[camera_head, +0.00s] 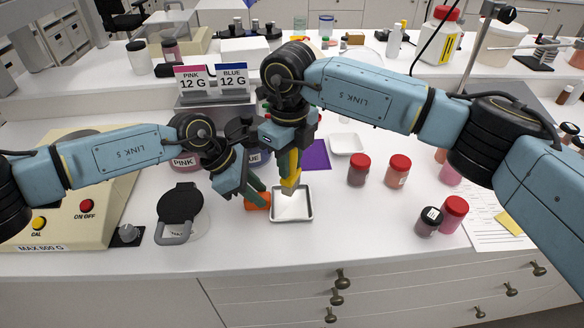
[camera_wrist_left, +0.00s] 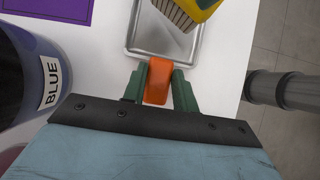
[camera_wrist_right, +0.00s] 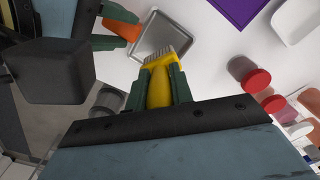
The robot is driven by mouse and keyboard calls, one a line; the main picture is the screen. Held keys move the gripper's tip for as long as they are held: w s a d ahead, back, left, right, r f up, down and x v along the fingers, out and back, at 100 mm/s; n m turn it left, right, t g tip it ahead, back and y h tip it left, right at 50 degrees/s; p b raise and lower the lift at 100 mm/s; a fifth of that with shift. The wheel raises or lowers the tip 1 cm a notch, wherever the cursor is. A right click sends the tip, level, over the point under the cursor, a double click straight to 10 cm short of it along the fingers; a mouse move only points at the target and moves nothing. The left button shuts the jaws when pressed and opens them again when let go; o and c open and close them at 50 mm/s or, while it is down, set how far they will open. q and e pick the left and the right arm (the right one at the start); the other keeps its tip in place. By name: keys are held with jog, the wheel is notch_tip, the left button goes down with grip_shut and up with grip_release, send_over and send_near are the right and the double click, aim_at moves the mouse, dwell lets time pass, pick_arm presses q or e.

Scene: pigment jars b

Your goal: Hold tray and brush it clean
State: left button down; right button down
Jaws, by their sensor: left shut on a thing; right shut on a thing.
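A small metal tray (camera_head: 292,216) with an orange handle (camera_head: 257,201) lies near the front edge of the bench. My left gripper (camera_head: 252,196) is shut on the orange handle, which shows between its fingers in the left wrist view (camera_wrist_left: 158,80). My right gripper (camera_head: 291,160) is shut on a yellow brush (camera_head: 290,168) and holds it bristles down over the tray. In the right wrist view the bristles (camera_wrist_right: 160,58) reach over the tray's lower corner; I cannot tell whether they touch it. The tray's floor (camera_wrist_right: 170,32) looks bare where it shows.
A BLUE jar (camera_wrist_left: 28,75) stands close to my left gripper. A purple mat (camera_head: 316,154) and a white dish (camera_head: 346,144) lie behind the tray. Several red-lidded jars (camera_head: 359,169) stand to the right. A round black-lidded container (camera_head: 181,206) and a scale (camera_head: 62,205) are at left.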

pick_arm(q)
jog(key=shift+s+a+f, duration=0.15)
jog(key=shift+s+f, duration=0.05)
jog(key=shift+f, duration=0.15)
jog(key=c, duration=1.3)
grip_release()
jog(key=shift+c, duration=0.2)
jog(key=o, duration=0.3)
jog(key=shift+w+r, duration=0.1)
jog(key=shift+w, duration=0.1)
jog(key=shift+r, duration=0.1)
jog(key=shift+r, duration=0.1)
jog(key=shift+a+r, duration=0.15)
jog(key=shift+r, duration=0.15)
jog(key=v, duration=1.1)
jog(key=shift+r, duration=0.1)
jog(key=shift+s, duration=0.15)
